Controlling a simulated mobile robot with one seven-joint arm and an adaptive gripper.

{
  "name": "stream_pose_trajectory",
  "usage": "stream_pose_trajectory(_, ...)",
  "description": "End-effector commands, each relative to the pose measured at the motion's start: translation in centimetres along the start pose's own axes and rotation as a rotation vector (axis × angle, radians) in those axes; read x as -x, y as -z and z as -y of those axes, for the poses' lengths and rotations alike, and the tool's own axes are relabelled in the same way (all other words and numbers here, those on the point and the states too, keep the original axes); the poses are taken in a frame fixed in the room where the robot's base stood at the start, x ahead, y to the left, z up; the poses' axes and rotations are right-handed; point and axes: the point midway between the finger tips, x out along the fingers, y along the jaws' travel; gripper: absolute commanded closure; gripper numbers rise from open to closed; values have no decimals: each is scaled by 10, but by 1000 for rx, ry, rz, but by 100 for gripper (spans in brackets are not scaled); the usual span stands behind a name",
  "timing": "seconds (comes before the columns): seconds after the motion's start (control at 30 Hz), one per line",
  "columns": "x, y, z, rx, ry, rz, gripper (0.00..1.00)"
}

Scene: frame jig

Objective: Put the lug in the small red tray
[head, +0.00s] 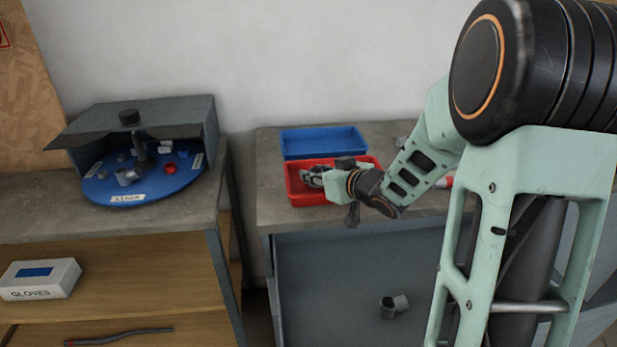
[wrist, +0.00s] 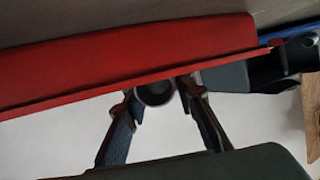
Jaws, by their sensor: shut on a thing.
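The small red tray (head: 292,192) sits on the grey bench, and my gripper (head: 312,176) is over it. In the wrist view, the tray's red wall (wrist: 120,62) spans the upper part. My gripper (wrist: 156,92) is shut there on a dark grey, round, hollow piece (wrist: 155,94), which I take to be the lug. It lies between the two fingertips, close to the tray's edge in the picture. In the head view the held piece is too small and covered to make out, and I cannot tell its height above the tray floor.
A blue tray (head: 324,143) stands just behind the red one. A blue round turntable (head: 150,190) with several small parts sits under a grey hood (head: 180,113) on the left bench. A grey part (head: 394,305) lies lower down. A glove box (head: 40,279) is at lower left.

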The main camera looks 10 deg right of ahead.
Motion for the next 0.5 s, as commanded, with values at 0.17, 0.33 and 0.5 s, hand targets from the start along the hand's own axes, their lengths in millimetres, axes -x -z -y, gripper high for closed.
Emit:
stream_pose_trajectory(0.17,2,-4,-2,0,0,-2,100)
stream_pose_trajectory(0.33,2,-3,-2,0,0,-1,100)
stream_pose_trajectory(0.5,0,-8,-2,0,0,0,73)
